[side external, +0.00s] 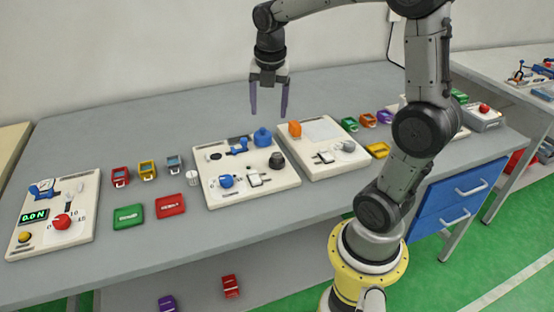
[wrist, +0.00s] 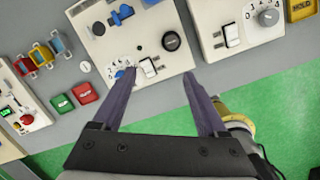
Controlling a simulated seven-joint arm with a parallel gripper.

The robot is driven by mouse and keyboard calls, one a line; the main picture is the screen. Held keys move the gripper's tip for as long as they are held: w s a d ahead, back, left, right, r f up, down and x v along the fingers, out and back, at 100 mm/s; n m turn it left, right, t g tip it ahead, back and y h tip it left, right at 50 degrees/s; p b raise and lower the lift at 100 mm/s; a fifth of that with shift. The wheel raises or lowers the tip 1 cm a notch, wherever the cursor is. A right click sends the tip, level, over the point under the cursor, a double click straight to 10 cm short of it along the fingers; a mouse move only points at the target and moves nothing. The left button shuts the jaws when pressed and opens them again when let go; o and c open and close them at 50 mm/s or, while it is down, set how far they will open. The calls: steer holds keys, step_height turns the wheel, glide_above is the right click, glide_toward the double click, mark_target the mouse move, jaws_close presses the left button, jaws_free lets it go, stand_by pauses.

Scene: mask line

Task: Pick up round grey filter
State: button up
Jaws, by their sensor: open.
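A small round pale grey-white piece (side external: 192,177) lies on the grey table, just left of the middle white panel; it may be the round grey filter. It also shows in the wrist view (wrist: 85,67), left of my fingers. My gripper (side external: 269,112) is open and empty, pointing down high above the back of the middle panel in the side view. In the wrist view the fingers (wrist: 158,74) are spread over the panel's front edge, apart from the round piece.
The middle panel (side external: 210,187) carries blue parts, a dark round knob (side external: 276,160) and a switch. The right panel (side external: 325,174) has a grey knob (side external: 348,146). Green (side external: 128,216) and red (side external: 170,205) blocks and several small coloured clips lie left of the round piece.

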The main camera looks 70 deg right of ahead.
steer(key=d+f+m+g, duration=0.1)
steer(key=d+f, duration=0.2)
steer(key=f, duration=0.1)
glide_above(277, 154)
steer(key=f, duration=0.7)
steer(key=shift+s+a+f, duration=0.1)
steer(key=shift+s+a, duration=0.1)
steer(key=shift+a, duration=0.1)
steer(key=shift+w+d+f, duration=0.1)
steer(key=shift+w+f, duration=0.05)
steer(key=shift+f, duration=2.65)
jaws_close()
